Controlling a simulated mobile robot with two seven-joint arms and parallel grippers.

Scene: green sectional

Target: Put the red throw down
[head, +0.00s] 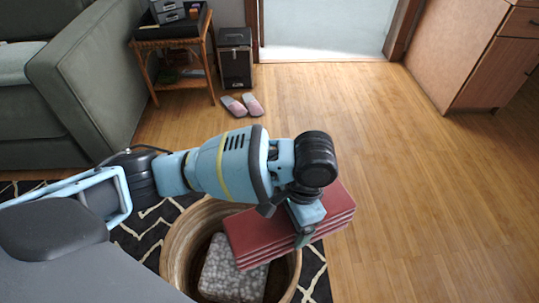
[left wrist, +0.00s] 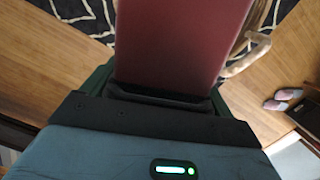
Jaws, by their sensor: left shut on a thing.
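The red throw (head: 262,235) is a flat, folded, layered dark red bundle. My left gripper (head: 304,236) is shut on it near its right part and holds it up over the right side of a round tan basket (head: 176,250). In the left wrist view the throw (left wrist: 180,40) stretches away from the gripper (left wrist: 160,95) and fills the top middle. A grey patterned bundle (head: 232,272) lies in the basket, partly hidden by the throw. My right gripper is not in view.
The basket stands on a dark rug with light lines (head: 318,278). A green sofa (head: 85,80) is at the left, with a wicker side table (head: 172,40), a black box (head: 235,60) and pink slippers (head: 243,105) behind. Wood floor (head: 420,190) is clear at the right.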

